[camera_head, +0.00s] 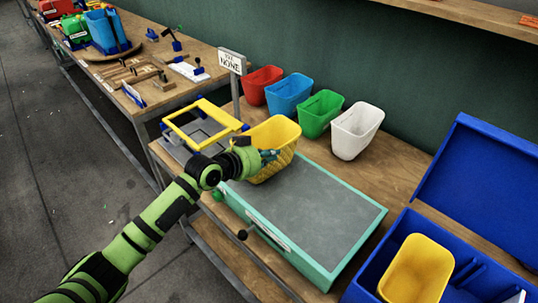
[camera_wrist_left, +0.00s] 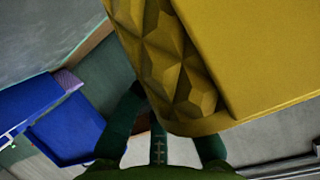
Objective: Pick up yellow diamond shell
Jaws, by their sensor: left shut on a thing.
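The yellow diamond shell (camera_head: 272,133) is an open tub with a faceted diamond pattern on its wall. It is upright near the back-left corner of the teal-framed grey press bed (camera_head: 310,205). My left gripper (camera_head: 268,156) is shut on its near side. In the left wrist view the shell's faceted wall (camera_wrist_left: 172,60) and a smooth yellow face fill the top, against the fingers of my left gripper (camera_wrist_left: 160,130). I cannot tell whether the shell touches the bed. My right gripper is not in view.
Red (camera_head: 262,84), blue (camera_head: 289,95), green (camera_head: 321,112) and white (camera_head: 356,130) tubs stand in a row behind. A yellow frame (camera_head: 205,122) is to the left. An open blue case (camera_head: 475,262) holding a yellow tub (camera_head: 417,268) is at right. The bed is otherwise clear.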

